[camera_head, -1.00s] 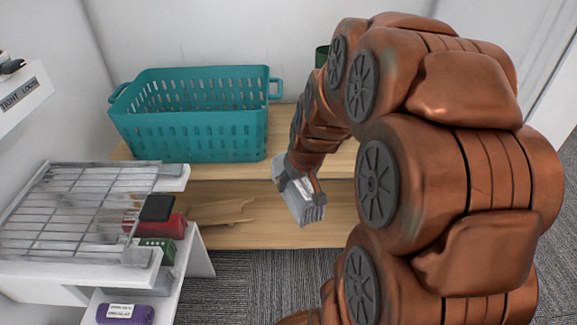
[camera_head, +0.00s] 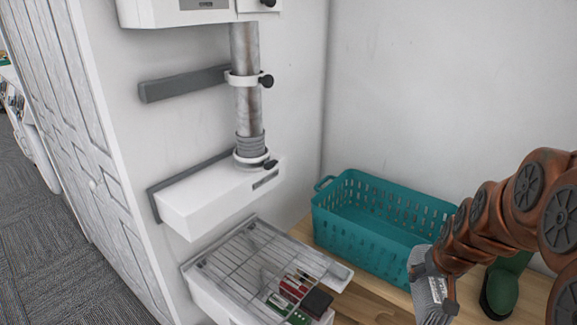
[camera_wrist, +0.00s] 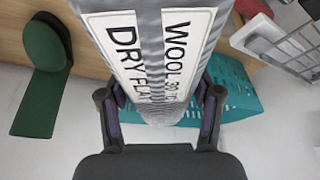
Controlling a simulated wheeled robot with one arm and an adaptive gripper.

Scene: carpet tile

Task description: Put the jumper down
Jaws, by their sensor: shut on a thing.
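The jumper (camera_wrist: 165,62) is a grey ribbed bundle with a white label reading "WOOL 30" and "DRY FLAT". My gripper (camera_wrist: 160,108) is shut on it, one dark finger on each side, in the wrist view. In the head view the jumper (camera_head: 431,292) hangs at the lower right from my gripper (camera_head: 436,262). It is in front of the right end of the teal basket, and I cannot tell how high above the wooden shelf it is. Its lower end is cut off by the picture edge.
The teal slotted basket (camera_head: 375,246) stands on the wooden shelf (camera_head: 372,296) and looks empty. A green boot-like thing (camera_head: 503,286) stands to its right. A wire rack (camera_head: 258,262) with small red, green and dark items is at the left, below a white wall box (camera_head: 222,196).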

